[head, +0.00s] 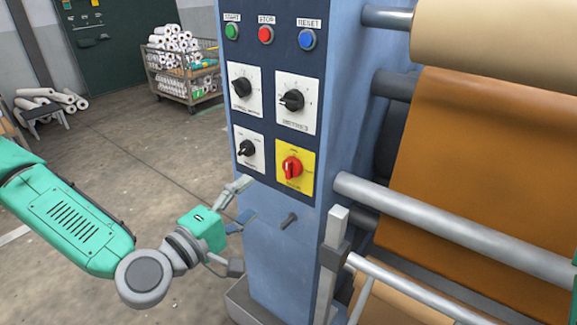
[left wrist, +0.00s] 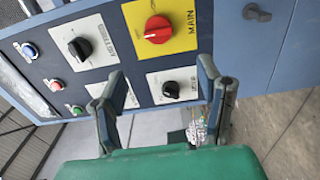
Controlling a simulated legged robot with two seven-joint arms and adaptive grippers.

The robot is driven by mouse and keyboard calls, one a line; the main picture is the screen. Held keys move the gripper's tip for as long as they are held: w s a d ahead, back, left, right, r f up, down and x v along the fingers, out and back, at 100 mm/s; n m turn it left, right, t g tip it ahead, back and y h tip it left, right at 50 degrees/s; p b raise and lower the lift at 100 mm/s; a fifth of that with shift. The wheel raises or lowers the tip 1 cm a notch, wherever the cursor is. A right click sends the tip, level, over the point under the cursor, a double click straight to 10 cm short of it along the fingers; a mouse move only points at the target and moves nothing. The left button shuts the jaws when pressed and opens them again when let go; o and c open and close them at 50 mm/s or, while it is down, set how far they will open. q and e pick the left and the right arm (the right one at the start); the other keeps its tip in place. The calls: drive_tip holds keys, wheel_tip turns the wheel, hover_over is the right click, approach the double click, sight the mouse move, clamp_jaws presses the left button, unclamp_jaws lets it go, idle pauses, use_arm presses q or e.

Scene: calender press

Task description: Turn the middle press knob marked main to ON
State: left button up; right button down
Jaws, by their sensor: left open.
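The main knob (head: 291,167) is a red rotary knob on a yellow plate, low on the right of the press's control panel. In the left wrist view the red knob (left wrist: 158,29) shows on its yellow plate beside the word MAIN. I cannot tell its exact setting from the small position labels. My left gripper (head: 241,224) is open and empty, below and left of the knob and apart from it. In the left wrist view its two fingers (left wrist: 160,75) stand spread, with the red knob beyond and above the gap. My right gripper is not in view.
Three black knobs, one of them (head: 240,87) at upper left, share the panel. Green, red and blue buttons (head: 265,35) sit above. A short dark peg (head: 289,220) sticks out below. Rollers (head: 460,225) and brown sheet (head: 480,180) fill the right.

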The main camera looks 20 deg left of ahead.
sight(287, 172)
use_arm(q)
drive_tip(key=x, duration=0.7)
drive_tip(key=d+x, duration=0.1)
drive_tip(key=x, duration=0.2)
drive_tip(key=shift+d, duration=0.1)
drive_tip(key=shift+w+f, duration=0.1)
drive_tip(key=shift+w, duration=0.7)
drive_tip(key=shift+d, duration=0.1)
drive_tip(key=shift+c, duration=0.4)
drive_tip(key=shift+d, duration=0.1)
drive_tip(key=c, duration=1.1)
